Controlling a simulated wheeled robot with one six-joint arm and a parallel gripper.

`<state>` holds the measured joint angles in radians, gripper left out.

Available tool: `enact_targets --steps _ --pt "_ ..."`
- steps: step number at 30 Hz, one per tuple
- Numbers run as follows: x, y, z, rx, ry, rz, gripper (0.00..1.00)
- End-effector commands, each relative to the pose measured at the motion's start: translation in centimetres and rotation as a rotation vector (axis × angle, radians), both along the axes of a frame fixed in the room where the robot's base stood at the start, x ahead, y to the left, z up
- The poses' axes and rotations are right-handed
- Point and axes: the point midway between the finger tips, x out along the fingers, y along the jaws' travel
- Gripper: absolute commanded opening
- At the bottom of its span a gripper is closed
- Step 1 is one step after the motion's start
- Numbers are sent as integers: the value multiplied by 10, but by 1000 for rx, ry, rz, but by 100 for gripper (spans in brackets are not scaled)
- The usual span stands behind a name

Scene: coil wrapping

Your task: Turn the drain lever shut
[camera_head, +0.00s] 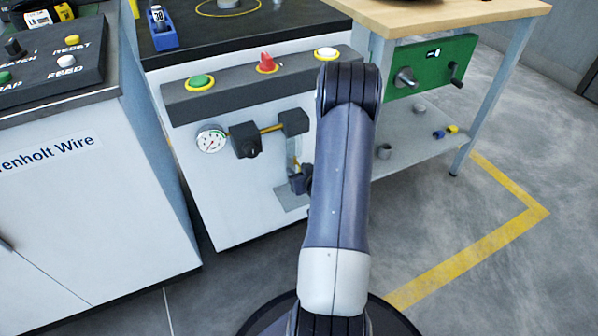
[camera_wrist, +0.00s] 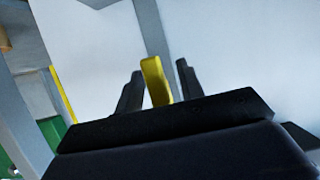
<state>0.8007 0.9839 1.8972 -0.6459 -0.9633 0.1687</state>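A yellow bar-shaped handle, seemingly the drain lever (camera_wrist: 156,80), stands between the two fingers of my gripper (camera_wrist: 160,88) in the wrist view. The fingers are apart. The handle is near the left finger, with a narrow gap on the right; I cannot tell whether it touches the left one. There, a dark fitting (camera_head: 293,122) and piping are on the front of the white cabinet (camera_head: 240,205), just left of my arm.
A pressure gauge (camera_head: 211,140) and a dark box (camera_head: 245,139) are left of the fitting. Above is a panel with a green button (camera_head: 200,81), a red knob (camera_head: 266,62) and a white button (camera_head: 326,53). A workbench (camera_head: 440,12) with a green panel (camera_head: 430,66) stands right.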

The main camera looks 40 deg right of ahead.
Motion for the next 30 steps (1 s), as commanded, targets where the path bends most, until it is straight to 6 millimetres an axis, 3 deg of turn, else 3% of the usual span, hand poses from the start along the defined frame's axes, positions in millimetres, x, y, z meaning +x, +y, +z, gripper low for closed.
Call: enact_targets --steps 4,17,30 --pt "0 0 0 0 0 0 36" --pt "0 0 0 0 0 0 1" --pt "-1 0 -2 -46 10 1 0"
